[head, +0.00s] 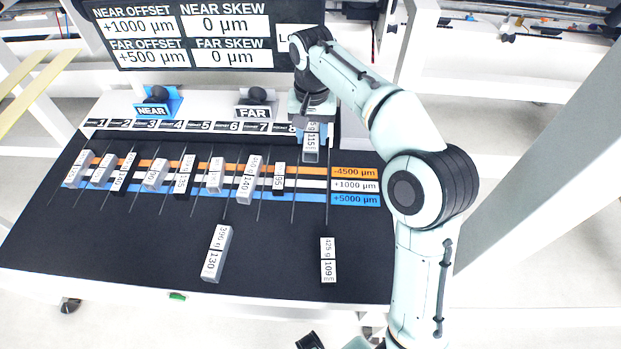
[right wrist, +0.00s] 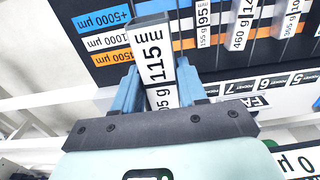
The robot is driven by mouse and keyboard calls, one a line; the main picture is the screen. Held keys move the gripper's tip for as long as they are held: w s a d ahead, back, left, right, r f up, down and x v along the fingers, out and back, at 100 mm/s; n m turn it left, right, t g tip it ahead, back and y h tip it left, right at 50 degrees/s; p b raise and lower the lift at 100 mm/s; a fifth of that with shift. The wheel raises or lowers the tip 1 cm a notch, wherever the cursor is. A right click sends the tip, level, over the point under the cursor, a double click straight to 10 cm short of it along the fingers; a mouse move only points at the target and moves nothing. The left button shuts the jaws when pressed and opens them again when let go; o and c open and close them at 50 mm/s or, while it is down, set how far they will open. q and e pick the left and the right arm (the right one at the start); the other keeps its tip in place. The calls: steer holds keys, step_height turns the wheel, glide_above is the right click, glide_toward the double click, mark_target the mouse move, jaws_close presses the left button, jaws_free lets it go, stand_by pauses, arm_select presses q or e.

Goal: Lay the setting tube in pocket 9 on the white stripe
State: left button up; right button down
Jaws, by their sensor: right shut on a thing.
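My right gripper (head: 311,127) is shut on a grey tube labelled 115 mm (head: 311,142). The tube also shows in the right wrist view (right wrist: 155,65) between the blue fingers (right wrist: 158,92). In the head view it is over the back of the rightmost lane, beyond the orange stripe; its height above the rack is unclear. The white stripe (head: 312,184) runs between orange and blue, labelled +1000 µm (head: 355,186). It looks bare in this lane, between two thin dividers. The number 9 is hidden behind my gripper. My left gripper is not clearly visible.
Several grey and black tubes lie in the lanes to the left; the nearest is a black 95 tube (head: 279,178). Two tubes, 130 (head: 216,253) and 109 (head: 328,261), lie on the black front area. A sign board (head: 190,35) stands behind, reading near +1000 µm, far +500 µm.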

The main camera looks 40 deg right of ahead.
steer(key=b, duration=0.2)
glide_above(312, 184)
step_height(312, 184, down, 12)
steer(key=shift+r, duration=0.2)
arm_select(q)
steer(key=shift+s+f+b, duration=0.2)
steer(key=shift+s+f, duration=0.1)
steer(key=shift+f, duration=0.55)
steer(key=shift+s+f+b, duration=0.15)
steer(key=shift+s+f, duration=0.15)
steer(key=shift+f, duration=0.55)
arm_select(e)
steer(key=shift+f, duration=2.3)
steer(key=shift+f, duration=0.1)
steer(key=c, duration=0.6)
jaws_free()
steer(key=shift+f, duration=0.1)
arm_select(q)
steer(key=shift+w+r+p, duration=0.2)
steer(key=shift+r+p, duration=0.35)
steer(key=shift+w+r+p, duration=0.15)
steer(key=shift+r+p, duration=0.4)
arm_select(e)
step_height(312, 184, up, 12)
steer(key=shift+r, duration=0.2)
